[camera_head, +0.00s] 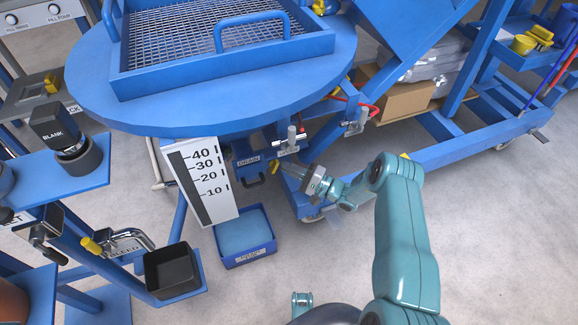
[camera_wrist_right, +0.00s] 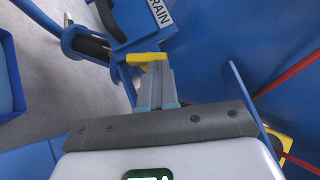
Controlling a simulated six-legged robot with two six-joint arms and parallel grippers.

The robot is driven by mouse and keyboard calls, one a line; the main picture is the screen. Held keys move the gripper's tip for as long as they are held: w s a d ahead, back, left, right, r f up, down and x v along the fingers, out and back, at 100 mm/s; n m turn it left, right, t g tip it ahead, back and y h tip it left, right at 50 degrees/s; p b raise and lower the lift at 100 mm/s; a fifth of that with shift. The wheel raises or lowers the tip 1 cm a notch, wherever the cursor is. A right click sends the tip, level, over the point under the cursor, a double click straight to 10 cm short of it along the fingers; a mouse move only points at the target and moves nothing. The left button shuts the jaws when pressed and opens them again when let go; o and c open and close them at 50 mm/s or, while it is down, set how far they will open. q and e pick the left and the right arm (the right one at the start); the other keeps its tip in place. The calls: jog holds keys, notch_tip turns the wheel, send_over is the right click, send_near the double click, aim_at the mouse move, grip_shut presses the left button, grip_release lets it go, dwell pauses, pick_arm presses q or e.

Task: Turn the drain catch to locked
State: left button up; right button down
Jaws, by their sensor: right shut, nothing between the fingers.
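The drain catch is a small yellow piece (camera_head: 274,167) beside the blue drain housing, under the round blue table. In the right wrist view the yellow catch (camera_wrist_right: 146,58) lies right at the fingertips. My right gripper (camera_head: 286,170) reaches in from the right with its fingers shut and nothing between them. Its fingertips (camera_wrist_right: 153,68) are at or very near the catch; I cannot tell whether they touch. The DRAIN label (camera_head: 248,160) is just left of the catch and also shows in the wrist view (camera_wrist_right: 159,12). My left gripper is not in view.
A black handle (camera_head: 254,182) sits below the DRAIN label. A white level scale (camera_head: 206,203) hangs to the left. A blue bin (camera_head: 246,257) stands on the floor below. Above is the round blue tabletop (camera_head: 300,88).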

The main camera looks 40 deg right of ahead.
jog(key=shift+r+n+g+h+p, duration=0.4)
jog(key=shift+n+g+p, duration=0.1)
jog(key=shift+n+g, duration=0.25)
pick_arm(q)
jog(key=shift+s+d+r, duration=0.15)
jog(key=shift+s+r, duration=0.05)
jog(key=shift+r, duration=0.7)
pick_arm(e)
jog(key=shift+a+r, duration=0.1)
jog(key=shift+r, duration=0.05)
